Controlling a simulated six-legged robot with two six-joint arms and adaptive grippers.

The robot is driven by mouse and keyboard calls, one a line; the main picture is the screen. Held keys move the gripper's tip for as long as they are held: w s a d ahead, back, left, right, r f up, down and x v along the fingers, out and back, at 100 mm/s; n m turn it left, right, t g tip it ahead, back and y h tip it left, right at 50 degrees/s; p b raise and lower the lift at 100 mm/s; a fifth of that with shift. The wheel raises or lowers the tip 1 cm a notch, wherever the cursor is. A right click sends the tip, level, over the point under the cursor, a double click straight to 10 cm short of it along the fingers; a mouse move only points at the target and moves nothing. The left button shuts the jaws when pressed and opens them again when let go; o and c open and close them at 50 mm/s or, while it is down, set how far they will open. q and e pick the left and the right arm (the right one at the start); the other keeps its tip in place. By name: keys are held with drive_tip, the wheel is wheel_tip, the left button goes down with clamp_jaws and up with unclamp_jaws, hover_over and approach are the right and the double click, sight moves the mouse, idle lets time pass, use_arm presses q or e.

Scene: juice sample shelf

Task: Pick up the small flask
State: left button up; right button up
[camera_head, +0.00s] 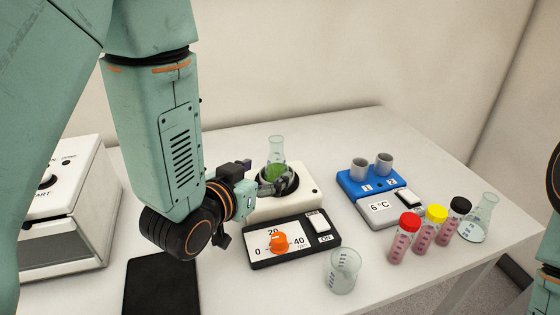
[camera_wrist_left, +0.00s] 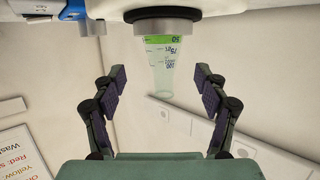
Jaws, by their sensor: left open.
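A small conical glass flask (camera_head: 277,148) with green liquid stands upright on the round dark plate of a white stirrer-like device (camera_head: 308,190). The gripper is open and holds nothing. Another flask (camera_head: 482,215), clear, stands at the right of the table.
A dial panel (camera_head: 262,258) with an orange knob and a beaker (camera_head: 342,272) are in front. A blue holder (camera_head: 353,186) with two grey cups is to the right. Red, yellow and black-capped tubes (camera_head: 429,232) stand near the right table edge. A white machine (camera_head: 75,225) is at left.

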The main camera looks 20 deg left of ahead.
sight(272, 167)
use_arm(q)
drive_tip(key=shift+w+a+f, duration=0.2)
drive_tip(key=shift+w+a, duration=0.05)
drive_tip(key=shift+w, duration=0.2)
drive_tip(key=shift+w+f, duration=0.15)
drive_tip(key=shift+w, duration=0.2)
drive_tip(key=x, duration=0.4)
drive_tip(key=shift+w+d+f, duration=0.15)
drive_tip(key=shift+w+d, duration=0.15)
drive_tip(key=shift+d, duration=0.15)
drive_tip(key=shift+w+a, duration=0.1)
drive_tip(key=shift+w, duration=0.1)
drive_tip(key=shift+a, duration=0.2)
drive_tip(key=shift+w+d, duration=0.1)
drive_tip(key=shift+d, duration=0.2)
drive_tip(key=c, duration=0.4)
drive_tip(key=shift+a, duration=0.2)
drive_tip(key=c, duration=0.9)
